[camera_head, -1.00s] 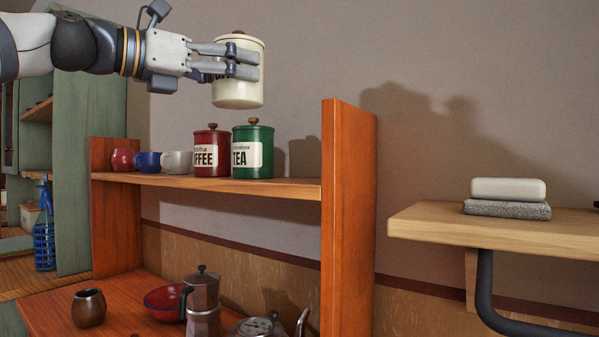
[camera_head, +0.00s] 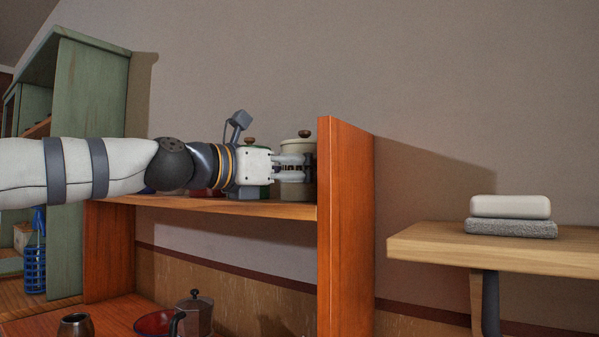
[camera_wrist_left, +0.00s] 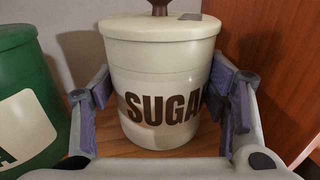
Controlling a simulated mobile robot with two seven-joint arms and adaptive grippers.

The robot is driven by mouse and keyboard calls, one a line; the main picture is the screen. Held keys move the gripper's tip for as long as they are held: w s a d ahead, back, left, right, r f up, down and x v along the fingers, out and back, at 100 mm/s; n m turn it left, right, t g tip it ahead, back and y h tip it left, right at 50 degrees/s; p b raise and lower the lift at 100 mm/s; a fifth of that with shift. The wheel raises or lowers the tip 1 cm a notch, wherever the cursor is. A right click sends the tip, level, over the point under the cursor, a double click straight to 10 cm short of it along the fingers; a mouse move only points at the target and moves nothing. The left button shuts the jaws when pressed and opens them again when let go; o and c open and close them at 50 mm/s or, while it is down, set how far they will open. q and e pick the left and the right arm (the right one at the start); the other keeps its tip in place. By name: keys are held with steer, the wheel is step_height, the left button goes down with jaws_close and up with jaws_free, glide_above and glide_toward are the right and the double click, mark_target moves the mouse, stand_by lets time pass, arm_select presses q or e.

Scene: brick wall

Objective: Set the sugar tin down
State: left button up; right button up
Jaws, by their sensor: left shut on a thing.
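The sugar tin (camera_head: 297,150) is cream with a brown knob and stands upright at the right end of the wooden shelf (camera_head: 240,206), close to the orange side panel (camera_head: 343,220). My left gripper (camera_head: 294,168) is shut on it. In the left wrist view the tin (camera_wrist_left: 158,75) shows its SUGAR label between my left gripper's fingers (camera_wrist_left: 160,105), and its base appears to be at the shelf surface. Whether it bears fully on the shelf I cannot tell. My right gripper is not in view.
The green tea tin (camera_wrist_left: 30,95) stands just left of the sugar tin; in the head view my wrist mostly hides it. A moka pot (camera_head: 196,312) and dark cup (camera_head: 76,326) are below. A wooden wall shelf (camera_head: 420,246) holds a white block (camera_head: 510,206).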

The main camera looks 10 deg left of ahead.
arm_select(q)
steer(key=shift+r, duration=0.1)
steer(key=o, duration=1.6)
steer(key=shift+c, duration=0.2)
steer(key=v, duration=0.2)
steer(key=p+v, duration=0.1)
steer(key=v, duration=0.1)
steer(key=r+v, duration=0.1)
steer(key=v, duration=0.2)
steer(key=shift+s+d+r, duration=0.1)
steer(key=shift+s+d, duration=0.05)
steer(key=s+a, duration=0.1)
steer(key=s, duration=0.1)
steer(key=s+a+f, duration=0.1)
steer(key=a, duration=0.1)
steer(key=shift+s+a+f, duration=0.2)
steer(key=shift+s, duration=0.15)
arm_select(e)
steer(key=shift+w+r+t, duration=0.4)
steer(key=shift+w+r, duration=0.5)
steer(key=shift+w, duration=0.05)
